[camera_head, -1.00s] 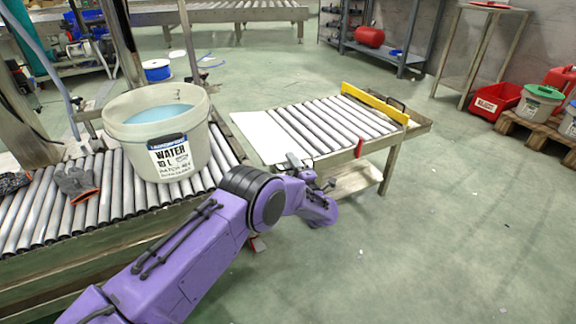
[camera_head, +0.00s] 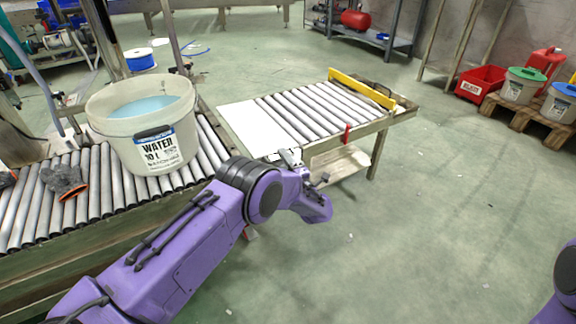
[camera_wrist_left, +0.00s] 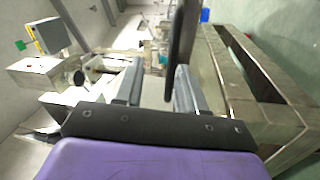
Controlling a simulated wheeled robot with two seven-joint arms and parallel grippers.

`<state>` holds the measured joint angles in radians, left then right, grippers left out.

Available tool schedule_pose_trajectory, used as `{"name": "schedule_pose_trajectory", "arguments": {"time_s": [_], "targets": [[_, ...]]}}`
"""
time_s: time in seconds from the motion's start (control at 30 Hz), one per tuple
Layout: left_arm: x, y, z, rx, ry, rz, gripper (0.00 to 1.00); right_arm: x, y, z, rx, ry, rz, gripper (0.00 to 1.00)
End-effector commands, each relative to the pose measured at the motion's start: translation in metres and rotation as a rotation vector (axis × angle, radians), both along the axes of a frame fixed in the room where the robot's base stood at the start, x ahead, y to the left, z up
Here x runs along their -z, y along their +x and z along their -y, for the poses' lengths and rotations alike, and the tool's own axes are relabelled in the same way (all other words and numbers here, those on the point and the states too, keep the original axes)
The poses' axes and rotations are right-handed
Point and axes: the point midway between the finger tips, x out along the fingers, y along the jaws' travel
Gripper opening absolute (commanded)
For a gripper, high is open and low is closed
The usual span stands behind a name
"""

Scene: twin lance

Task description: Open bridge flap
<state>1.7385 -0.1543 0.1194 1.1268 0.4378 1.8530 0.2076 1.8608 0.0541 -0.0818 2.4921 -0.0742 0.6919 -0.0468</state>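A flat white panel (camera_head: 255,128), which I take to be the bridge flap, lies level at the left end of the short roller conveyor, facing the long conveyor. My left gripper (camera_head: 291,157) is at the panel's front edge, near the first rollers; contact cannot be told. In the left wrist view its two fingers (camera_wrist_left: 158,88) stand apart. A dark upright bar (camera_wrist_left: 182,40) shows beyond them, close to the right finger; nothing is clearly gripped. My right gripper is out of view; only a purple part of mine shows at the lower right.
A water bucket (camera_head: 146,135) stands on the long roller conveyor (camera_head: 100,195), with a grey glove (camera_head: 65,182) beside it. The short conveyor has a yellow end stop (camera_head: 360,88) and a red piece (camera_head: 347,133) on its front side.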

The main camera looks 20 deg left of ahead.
Motion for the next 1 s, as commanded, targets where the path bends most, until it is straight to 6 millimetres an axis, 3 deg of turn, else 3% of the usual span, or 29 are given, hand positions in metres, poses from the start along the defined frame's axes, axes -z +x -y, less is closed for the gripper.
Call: {"name": "schedule_pose_trajectory", "arguments": {"time_s": [0.2,0.43,0.6,0.67,0.7,0.73,0.77,0.83,1.0], "targets": [[0.006,-0.030,0.041,0.004,0.000,-0.003,0.36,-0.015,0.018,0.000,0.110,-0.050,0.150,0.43],[0.013,-0.041,0.054,0.000,-0.002,-0.003,0.36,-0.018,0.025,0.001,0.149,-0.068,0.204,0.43],[0.014,-0.041,0.054,0.000,-0.002,-0.003,0.36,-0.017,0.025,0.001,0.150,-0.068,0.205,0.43],[0.013,-0.041,0.054,0.001,-0.001,-0.005,0.19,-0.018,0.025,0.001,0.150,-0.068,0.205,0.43],[0.009,-0.042,0.053,0.003,0.003,-0.011,0.06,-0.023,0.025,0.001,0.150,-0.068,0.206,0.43],[0.005,-0.042,0.052,0.008,0.009,-0.021,0.00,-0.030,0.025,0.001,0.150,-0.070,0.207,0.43],[-0.001,-0.044,0.050,0.015,0.017,-0.037,0.00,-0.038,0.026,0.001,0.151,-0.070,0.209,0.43],[0.015,-0.043,0.037,0.069,0.029,0.079,0.00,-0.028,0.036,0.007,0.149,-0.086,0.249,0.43],[0.032,-0.045,0.009,0.381,-0.016,0.505,0.00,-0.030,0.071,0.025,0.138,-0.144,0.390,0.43]]}}
